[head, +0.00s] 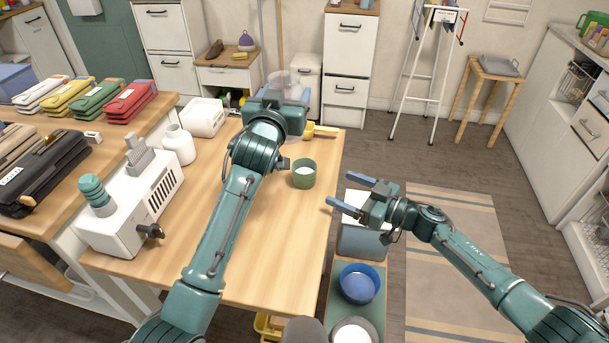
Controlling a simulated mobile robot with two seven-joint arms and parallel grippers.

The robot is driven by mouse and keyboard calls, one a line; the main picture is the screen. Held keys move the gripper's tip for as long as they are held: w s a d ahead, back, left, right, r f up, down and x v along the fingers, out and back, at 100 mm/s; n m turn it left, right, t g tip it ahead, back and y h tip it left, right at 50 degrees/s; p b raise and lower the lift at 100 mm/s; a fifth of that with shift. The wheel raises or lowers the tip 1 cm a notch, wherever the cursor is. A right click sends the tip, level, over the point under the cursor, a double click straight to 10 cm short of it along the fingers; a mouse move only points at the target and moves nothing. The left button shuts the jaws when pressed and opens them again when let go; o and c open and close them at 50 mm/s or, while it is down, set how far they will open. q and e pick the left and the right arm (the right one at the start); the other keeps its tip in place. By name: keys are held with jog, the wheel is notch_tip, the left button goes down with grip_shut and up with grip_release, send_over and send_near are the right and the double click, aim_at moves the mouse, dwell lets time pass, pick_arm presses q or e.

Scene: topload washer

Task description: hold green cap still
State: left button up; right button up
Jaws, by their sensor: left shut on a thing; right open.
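A green cap (304,173), like a short cup with white inside, stands upright on the wooden table (270,240) near its right edge. My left gripper (277,98) is beyond the cap, toward the table's far end, and apart from it. Its fingers are mostly hidden behind its own body. It appears shut on a clear, see-through container (284,79) that shows just past it. My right gripper (338,190) is open and empty to the right of the cap, by the table's right edge, with its fingers pointing left. It does not touch the cap.
A yellow scoop-like thing (322,131) lies at the far right of the table. A white bottle (179,144) and a white machine (130,205) stand at the left. A blue bowl (358,284) sits right of the table. The table's front right part is clear.

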jog(key=v, duration=1.2)
jog(key=shift+d, duration=0.1)
